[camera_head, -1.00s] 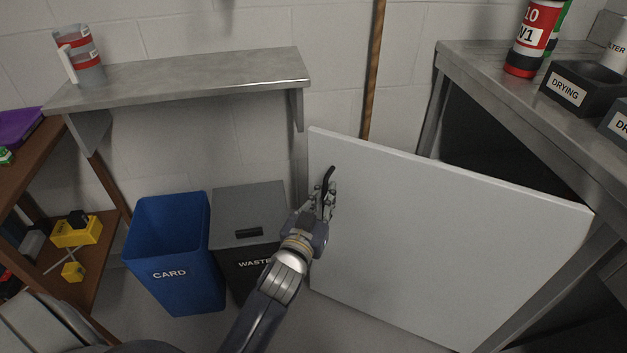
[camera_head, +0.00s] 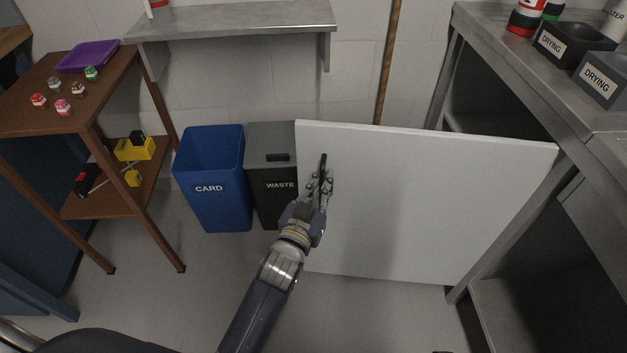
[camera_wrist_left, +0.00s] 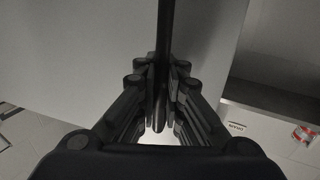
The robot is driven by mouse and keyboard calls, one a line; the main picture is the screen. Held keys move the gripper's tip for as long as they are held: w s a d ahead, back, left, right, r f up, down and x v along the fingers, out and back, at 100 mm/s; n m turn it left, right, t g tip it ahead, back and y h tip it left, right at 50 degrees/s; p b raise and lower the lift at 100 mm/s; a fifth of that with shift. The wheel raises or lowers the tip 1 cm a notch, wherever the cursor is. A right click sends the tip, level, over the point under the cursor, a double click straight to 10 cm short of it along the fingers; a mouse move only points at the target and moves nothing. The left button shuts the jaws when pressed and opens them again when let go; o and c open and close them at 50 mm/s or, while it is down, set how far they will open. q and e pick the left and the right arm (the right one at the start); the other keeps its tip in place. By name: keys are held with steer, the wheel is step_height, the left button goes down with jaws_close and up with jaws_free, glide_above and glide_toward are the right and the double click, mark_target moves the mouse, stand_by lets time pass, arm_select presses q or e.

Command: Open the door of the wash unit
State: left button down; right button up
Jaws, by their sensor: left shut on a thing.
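The white door (camera_head: 420,200) of the wash unit stands swung out from the steel unit (camera_head: 545,130) on the right, with the dark inside showing behind and beside it. A black bar handle (camera_head: 323,165) is upright near the door's free left edge. My left gripper (camera_head: 322,186) is shut on the handle. In the left wrist view the dark handle (camera_wrist_left: 165,50) runs between the fingers of the gripper (camera_wrist_left: 160,100), with the pale door face (camera_wrist_left: 90,45) behind. My right gripper is not in view.
A blue CARD bin (camera_head: 210,180) and a grey WASTE bin (camera_head: 270,170) stand left of the door, the WASTE bin close to its edge. A brown trolley (camera_head: 110,150) stands further left. A wooden pole (camera_head: 388,65) leans on the wall behind. Floor in front is clear.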

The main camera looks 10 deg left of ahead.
arm_select(q)
steer(key=shift+s+a+r, duration=0.1)
steer(key=shift+s+a, duration=0.05)
steer(key=shift+s, duration=0.05)
steer(key=c, duration=2)
jaws_free()
steer(key=shift+o, duration=0.2)
steer(key=shift+a, duration=0.1)
steer(key=shift+s, duration=0.15)
steer(key=s+a, duration=0.1)
steer(key=s, duration=1)
steer(key=shift+s+a, duration=0.3)
steer(key=shift+s, duration=0.05)
